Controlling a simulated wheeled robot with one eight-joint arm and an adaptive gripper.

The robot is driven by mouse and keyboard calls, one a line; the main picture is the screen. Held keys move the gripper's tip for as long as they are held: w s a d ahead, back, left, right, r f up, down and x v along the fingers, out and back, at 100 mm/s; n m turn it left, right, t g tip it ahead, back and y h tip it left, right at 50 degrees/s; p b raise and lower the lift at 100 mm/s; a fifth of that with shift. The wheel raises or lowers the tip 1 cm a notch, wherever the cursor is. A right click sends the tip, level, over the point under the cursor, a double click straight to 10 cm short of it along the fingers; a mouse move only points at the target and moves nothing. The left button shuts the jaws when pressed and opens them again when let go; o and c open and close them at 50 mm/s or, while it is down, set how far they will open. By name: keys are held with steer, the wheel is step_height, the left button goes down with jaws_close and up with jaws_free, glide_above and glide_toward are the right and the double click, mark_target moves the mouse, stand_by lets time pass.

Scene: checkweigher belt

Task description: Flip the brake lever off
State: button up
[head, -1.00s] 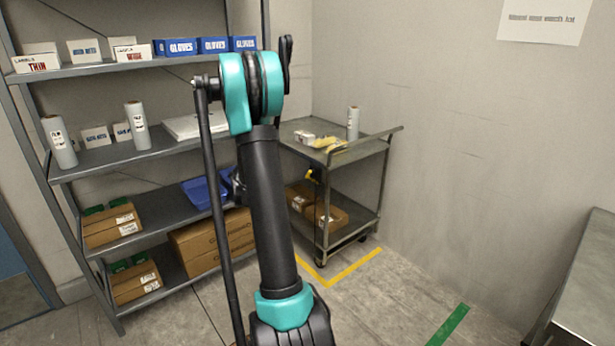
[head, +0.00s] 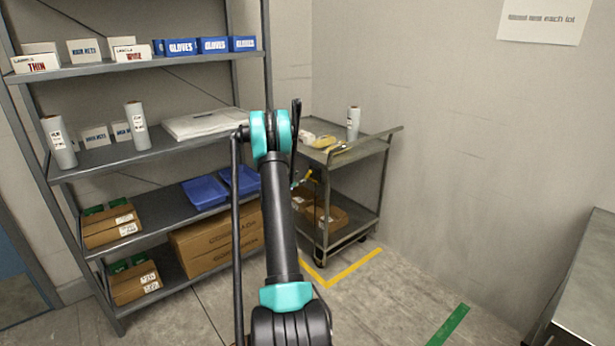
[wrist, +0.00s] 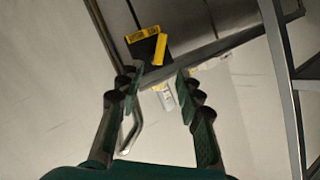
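The brake lever is a small yellow lever (head: 305,177) on the front post of the grey cart (head: 350,165), partly behind my arm in the head view. In the wrist view a black block with two yellow parts (wrist: 160,49), which looks like the lever and its housing, is just beyond my fingertips. My gripper (wrist: 157,84) is open, with a clear gap and nothing between its fingers. The lever area appears ahead of the fingers, apart from them. In the head view the gripper is mostly hidden behind my arm.
The cart carries a white roll (head: 353,123) and small items on top, and brown boxes (head: 330,216) below. A loaded shelf rack (head: 160,155) stands close on the left. A steel surface (head: 590,280) is at the right. The floor between is clear.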

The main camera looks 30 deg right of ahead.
mark_target(308, 174)
steer(key=x, duration=1.1)
steer(key=shift+w+d+f, duration=0.15)
steer(key=shift+w+d, duration=0.05)
steer(key=shift+d, duration=0.1)
steer(key=shift+c, duration=0.5)
jaws_close()
